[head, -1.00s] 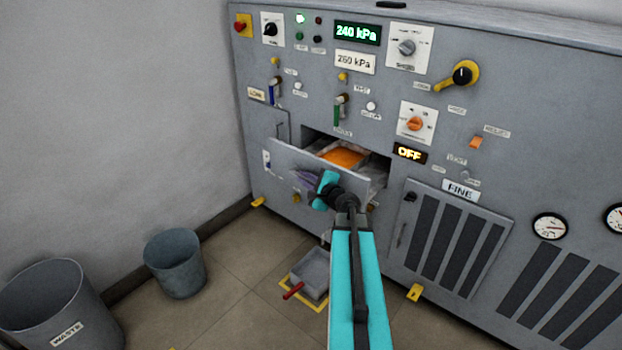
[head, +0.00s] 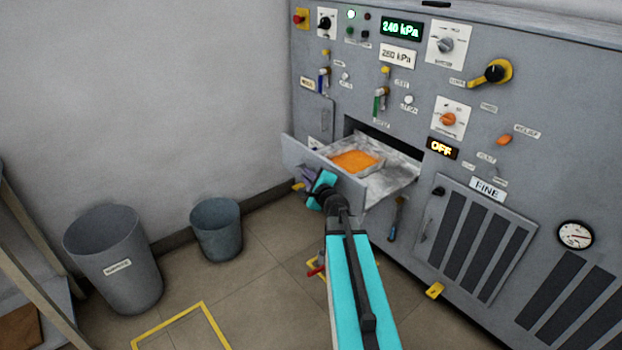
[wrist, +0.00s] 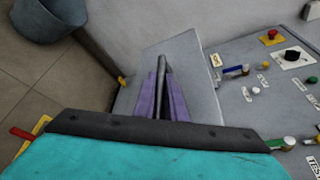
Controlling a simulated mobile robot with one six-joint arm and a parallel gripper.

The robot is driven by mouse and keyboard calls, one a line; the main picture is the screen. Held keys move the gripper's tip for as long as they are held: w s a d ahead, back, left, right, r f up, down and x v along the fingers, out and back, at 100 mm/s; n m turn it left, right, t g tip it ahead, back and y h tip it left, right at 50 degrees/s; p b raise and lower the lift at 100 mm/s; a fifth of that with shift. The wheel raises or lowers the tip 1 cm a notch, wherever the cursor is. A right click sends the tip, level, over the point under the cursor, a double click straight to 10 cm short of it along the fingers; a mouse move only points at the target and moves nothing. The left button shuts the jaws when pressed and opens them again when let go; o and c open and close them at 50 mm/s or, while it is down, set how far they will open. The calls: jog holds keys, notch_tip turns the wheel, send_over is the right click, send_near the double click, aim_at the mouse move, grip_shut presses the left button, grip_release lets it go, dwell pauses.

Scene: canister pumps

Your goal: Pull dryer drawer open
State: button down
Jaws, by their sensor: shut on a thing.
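The dryer drawer (head: 400,181) is pulled well out of the grey machine in the head view. Its metal tray shows, with orange material (head: 355,161) in a pan inside it. My gripper (head: 307,177) is at the outer face of the drawer front (head: 296,153). In the wrist view, the purple fingers (wrist: 163,98) are shut around the drawer's dark bar handle (wrist: 162,68), against the grey drawer front (wrist: 190,60). The exact contact of the fingertips is partly hidden in the head view.
A grey bin (head: 115,262) and a smaller bucket (head: 217,230) stand on the floor at left. A yellow floor outline (head: 180,318) lies in front. A red-handled thing (head: 317,269) on the floor is partly behind my arm. Wall panel controls (head: 440,100) sit above the drawer.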

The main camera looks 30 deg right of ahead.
jog(key=shift+s+a+f, duration=0.1)
jog(key=shift+s+a, duration=0.05)
jog(key=shift+a, duration=0.45)
jog(key=shift+s+a, duration=0.15)
jog(key=shift+a, duration=0.5)
jog(key=c, duration=2.1)
grip_release()
jog(key=shift+w, duration=0.1)
